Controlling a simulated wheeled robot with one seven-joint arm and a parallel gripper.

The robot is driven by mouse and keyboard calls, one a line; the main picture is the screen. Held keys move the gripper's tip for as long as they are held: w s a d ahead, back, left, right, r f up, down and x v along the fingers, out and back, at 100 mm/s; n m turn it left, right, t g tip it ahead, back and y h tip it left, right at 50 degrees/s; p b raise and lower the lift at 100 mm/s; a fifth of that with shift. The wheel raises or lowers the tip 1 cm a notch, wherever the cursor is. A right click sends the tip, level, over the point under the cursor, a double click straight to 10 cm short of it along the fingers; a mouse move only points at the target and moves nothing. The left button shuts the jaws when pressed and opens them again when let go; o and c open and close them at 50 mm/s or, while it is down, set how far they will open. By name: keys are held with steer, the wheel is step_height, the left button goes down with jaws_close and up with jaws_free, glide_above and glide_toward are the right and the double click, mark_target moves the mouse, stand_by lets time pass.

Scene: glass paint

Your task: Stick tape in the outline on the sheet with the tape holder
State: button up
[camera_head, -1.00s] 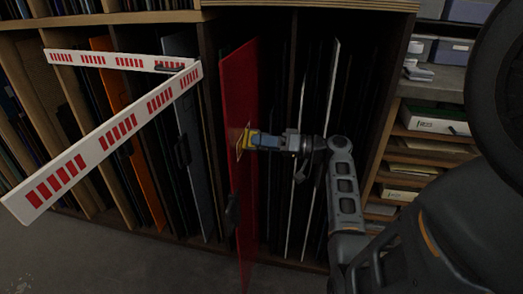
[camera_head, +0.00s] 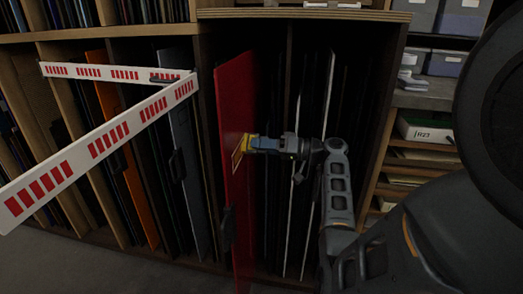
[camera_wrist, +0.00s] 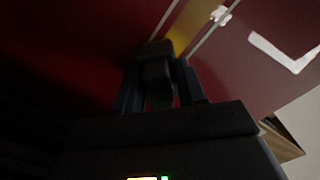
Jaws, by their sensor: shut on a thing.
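The red sheet (camera_head: 236,105) stands upright, jutting out of a dark rack slot. My gripper (camera_head: 257,144) is at its right face, at mid height. It is shut on a small yellow thing, apparently the tape holder (camera_head: 243,146), which is against or very close to the sheet. A thin yellowish outline partly shows there. In the wrist view the dark fingers (camera_wrist: 158,75) are in front of the red sheet (camera_wrist: 75,55), with a yellow strip (camera_wrist: 192,25) between pale lines beyond them. The wrist view is dark, so contact is unclear.
A white barrier with red marks (camera_head: 110,137) stretches across the left. Wooden racks hold several panels, including an orange one (camera_head: 130,160). Shelves with grey boxes (camera_head: 462,18) stand at the right. Bare floor shows at the lower left.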

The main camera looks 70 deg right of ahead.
steer(key=shift+a, duration=0.15)
steer(key=shift+s+a+p, duration=0.15)
steer(key=shift+a+p, duration=0.2)
steer(key=shift+a, duration=0.45)
steer(key=shift+s+a+p, duration=0.1)
steer(key=shift+a+p, duration=0.2)
steer(key=shift+a, duration=0.5)
steer(key=shift+a+p, duration=0.75)
steer(key=shift+a, duration=2.85)
steer(key=s, duration=0.6)
steer(key=shift+d, duration=0.25)
steer(key=shift+s, duration=0.15)
steer(key=shift+s+d, duration=0.15)
steer(key=shift+s, duration=1.25)
